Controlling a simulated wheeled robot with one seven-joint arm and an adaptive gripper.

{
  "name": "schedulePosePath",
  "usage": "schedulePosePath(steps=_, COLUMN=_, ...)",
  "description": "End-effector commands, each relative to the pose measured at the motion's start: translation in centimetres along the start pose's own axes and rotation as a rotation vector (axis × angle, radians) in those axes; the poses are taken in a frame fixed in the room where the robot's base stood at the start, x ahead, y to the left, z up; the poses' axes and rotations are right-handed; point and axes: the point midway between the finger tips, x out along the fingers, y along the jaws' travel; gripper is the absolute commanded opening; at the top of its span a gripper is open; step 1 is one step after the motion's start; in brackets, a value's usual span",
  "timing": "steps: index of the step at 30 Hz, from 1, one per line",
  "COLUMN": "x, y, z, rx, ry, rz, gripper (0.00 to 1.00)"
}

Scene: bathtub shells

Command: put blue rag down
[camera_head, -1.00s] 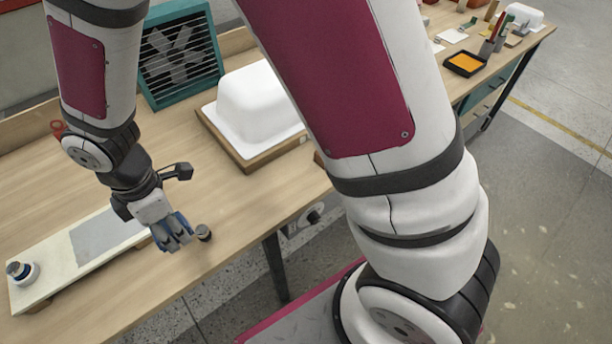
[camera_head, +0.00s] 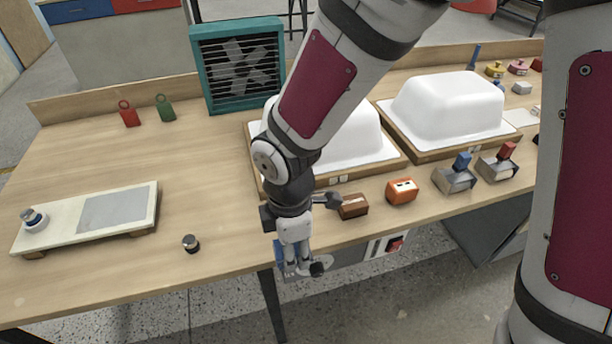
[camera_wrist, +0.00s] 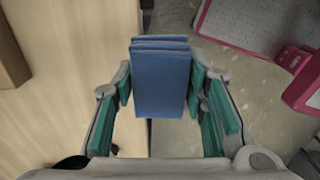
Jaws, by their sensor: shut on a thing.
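The blue rag (camera_wrist: 160,85) is a folded, flat block between the green-padded fingers of my gripper (camera_wrist: 162,92) in the wrist view. My gripper is shut on it. In the head view my gripper (camera_head: 298,268) points down at the table's front edge, right of a small dark knob. Only a sliver of the rag (camera_head: 278,252) shows there, behind the fingers. In the wrist view the rag overlaps the table edge, with wood to the left and floor to the right. I cannot tell its height from the table.
The wooden table (camera_head: 100,290) has free room at front left. A pale board (camera_head: 70,225) lies left, with a small dark knob (camera_head: 191,243) near it. White tub shells (camera_head: 450,105) stand behind. A brown block (camera_head: 352,206) and orange block (camera_head: 401,190) sit right of my gripper.

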Motion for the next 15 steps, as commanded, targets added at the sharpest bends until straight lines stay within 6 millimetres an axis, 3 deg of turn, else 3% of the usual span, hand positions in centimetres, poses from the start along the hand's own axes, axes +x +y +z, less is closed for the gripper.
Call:
schedulePosePath(steps=9, x=0.8, y=7.1, z=3.0, rx=0.002, ry=0.0, rz=-0.001, gripper=0.09)
schedulePosePath(steps=15, x=1.0, y=9.7, z=4.1, rx=0.0, ry=-0.001, rz=0.0, gripper=0.09)
